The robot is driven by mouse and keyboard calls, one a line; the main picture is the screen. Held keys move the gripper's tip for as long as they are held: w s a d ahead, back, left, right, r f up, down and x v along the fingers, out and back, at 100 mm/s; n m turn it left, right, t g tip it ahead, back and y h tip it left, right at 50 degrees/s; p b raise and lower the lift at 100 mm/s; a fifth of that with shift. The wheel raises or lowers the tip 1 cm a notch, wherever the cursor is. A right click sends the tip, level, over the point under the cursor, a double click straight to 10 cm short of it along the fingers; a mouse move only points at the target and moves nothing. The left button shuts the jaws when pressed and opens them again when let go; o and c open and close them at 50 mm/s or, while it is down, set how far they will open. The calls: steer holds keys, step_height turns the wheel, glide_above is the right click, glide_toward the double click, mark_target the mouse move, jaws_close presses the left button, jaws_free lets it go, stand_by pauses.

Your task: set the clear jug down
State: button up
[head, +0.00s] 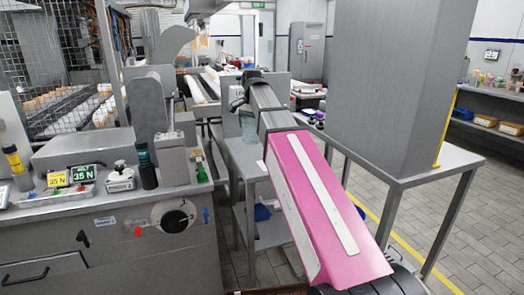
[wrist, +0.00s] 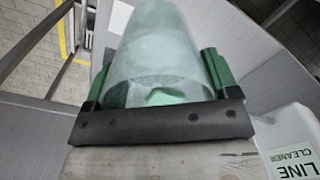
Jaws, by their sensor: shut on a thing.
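The clear jug (wrist: 155,45), pale and greenish, fills the upper middle of the wrist view. My gripper (wrist: 158,76) has its green fingers on either side of the jug and is shut on it. In the head view the jug (head: 248,128) shows small below my gripper (head: 244,104), at the far end of my pink and grey arm. It is over or on a grey metal stand (head: 245,158). I cannot tell whether its base touches the surface.
A white bottle labelled LINE CLEANER (wrist: 293,155) stands close at the lower right of the wrist view. A machine with controls (head: 110,235) is at the left of the head view. A tall grey cabinet (head: 390,80) on a metal table (head: 440,165) is at the right.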

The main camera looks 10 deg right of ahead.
steer(key=shift+w+a+r, duration=0.25)
steer(key=shift+a+r, duration=0.05)
steer(key=shift+a, duration=0.05)
steer(key=shift+w, duration=0.2)
steer(key=shift+w+d+f, duration=0.8)
steer(key=shift+d+f, duration=0.85)
steer(key=shift+f, duration=0.15)
steer(key=shift+w+d+f, duration=0.75)
steer(key=shift+d+f, duration=0.95)
steer(key=shift+f, duration=0.1)
steer(key=shift+w+d+f, duration=0.8)
steer(key=shift+d+f, duration=0.85)
steer(key=shift+f, duration=0.15)
steer(key=shift+f, duration=0.15)
steer(key=o, duration=1)
